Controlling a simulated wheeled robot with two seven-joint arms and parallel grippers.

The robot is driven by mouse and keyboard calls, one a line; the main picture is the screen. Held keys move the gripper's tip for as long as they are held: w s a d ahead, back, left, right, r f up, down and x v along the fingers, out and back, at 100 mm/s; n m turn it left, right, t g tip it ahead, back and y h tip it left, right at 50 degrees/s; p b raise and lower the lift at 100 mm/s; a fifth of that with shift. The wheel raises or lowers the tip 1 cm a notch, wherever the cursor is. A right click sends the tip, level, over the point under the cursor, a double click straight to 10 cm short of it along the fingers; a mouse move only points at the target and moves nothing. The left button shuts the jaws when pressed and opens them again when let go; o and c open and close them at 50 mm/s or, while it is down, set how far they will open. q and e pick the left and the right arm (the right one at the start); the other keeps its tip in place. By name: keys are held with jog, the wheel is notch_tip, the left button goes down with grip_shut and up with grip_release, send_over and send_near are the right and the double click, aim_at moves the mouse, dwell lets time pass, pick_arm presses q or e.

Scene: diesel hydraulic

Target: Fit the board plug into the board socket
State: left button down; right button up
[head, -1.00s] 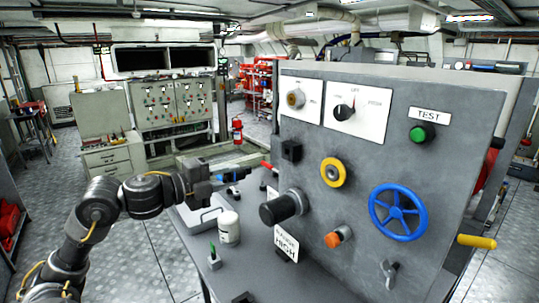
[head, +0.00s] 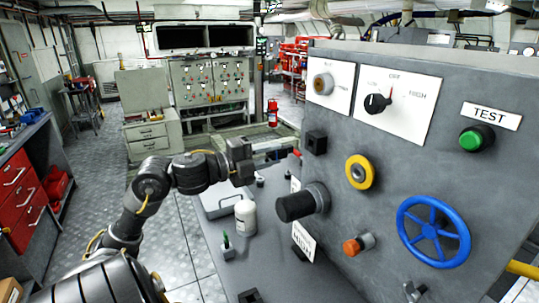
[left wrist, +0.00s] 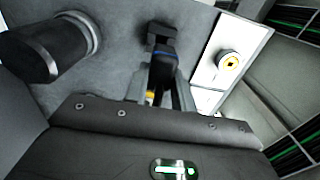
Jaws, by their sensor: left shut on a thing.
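The board (head: 400,180) is an upright grey panel on the right of the head view. The board socket, a black square block (head: 315,141), sits near its left edge; it also shows in the left wrist view (left wrist: 163,32). My left gripper (head: 277,152) is at the board's left side, left of the socket. In the left wrist view its fingers (left wrist: 164,80) are shut on the board plug, a dark piece with a blue band (left wrist: 164,54). The plug overlaps the socket in that view; I cannot tell whether they touch. My right gripper is not in view.
A black cylinder (head: 298,204), a yellow ring (head: 360,172) and a blue handwheel (head: 433,230) stick out from the board. A white canister (head: 245,217) stands on the bench below my left gripper. A red-drawer cabinet (head: 22,195) stands at the far left.

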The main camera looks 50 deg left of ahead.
aim_at(287, 148)
pick_arm(q)
jog(key=x, duration=0.2)
jog(key=shift+w, duration=0.3)
jog(key=shift+x, duration=1.05)
jog(key=shift+w+d, duration=0.15)
jog(key=shift+x, duration=1.45)
dwell(0.4)
jog(key=c, duration=1.1)
grip_release()
